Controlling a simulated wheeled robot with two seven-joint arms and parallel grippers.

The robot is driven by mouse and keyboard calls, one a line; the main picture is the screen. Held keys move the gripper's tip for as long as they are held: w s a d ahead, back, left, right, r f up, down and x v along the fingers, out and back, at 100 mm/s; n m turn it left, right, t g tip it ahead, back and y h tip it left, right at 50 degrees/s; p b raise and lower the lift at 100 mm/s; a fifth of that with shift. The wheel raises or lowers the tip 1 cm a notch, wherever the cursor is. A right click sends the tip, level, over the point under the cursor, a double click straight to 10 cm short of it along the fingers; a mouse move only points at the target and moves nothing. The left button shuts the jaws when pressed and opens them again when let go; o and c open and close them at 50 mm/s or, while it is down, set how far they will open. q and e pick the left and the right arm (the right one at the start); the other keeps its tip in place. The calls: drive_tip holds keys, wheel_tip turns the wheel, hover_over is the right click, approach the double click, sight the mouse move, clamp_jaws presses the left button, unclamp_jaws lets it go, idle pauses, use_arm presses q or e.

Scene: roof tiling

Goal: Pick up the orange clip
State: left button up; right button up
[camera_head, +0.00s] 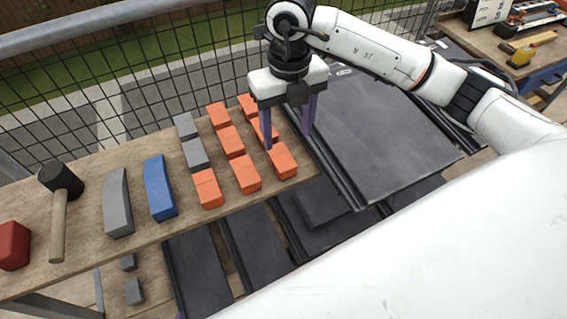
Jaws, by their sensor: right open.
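Several orange clips (246,174) stand in rows on the wooden plank, left of and below my right gripper. My right gripper (287,141) is open and points down at the right end of these rows. Its left finger hangs in front of one orange clip (263,131) and partly hides it. Its right finger is over the edge of the dark tiles. Nothing shows between the fingers, and I cannot tell whether they touch a clip. Of my left gripper only a purple sliver (180,316) seems to show at the bottom edge.
On the plank (85,222) lie two grey clips (195,154), a blue bar (159,188), a grey bar (117,203), a mallet (59,205) and a red block (13,246). Dark tiles (385,125) lie to the right. A mesh fence (150,95) runs behind.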

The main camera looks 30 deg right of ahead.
hover_over(287, 165)
drive_tip(key=f, duration=0.4)
drive_tip(key=shift+w+d+f, duration=0.2)
drive_tip(key=shift+d+f, duration=0.05)
drive_tip(key=shift+s+a+f+p, duration=0.15)
drive_tip(key=shift+f+p, duration=0.1)
drive_tip(key=shift+f, duration=1.1)
drive_tip(key=shift+s+a+f+p, duration=0.15)
drive_tip(key=shift+f+p, duration=0.1)
drive_tip(key=shift+f, duration=1.1)
drive_tip(key=shift+w, duration=0.1)
drive_tip(key=c, duration=1.4)
wheel_tip(287, 165, up, 10)
drive_tip(key=o, duration=0.6)
clamp_jaws()
drive_tip(key=shift+r, duration=0.1)
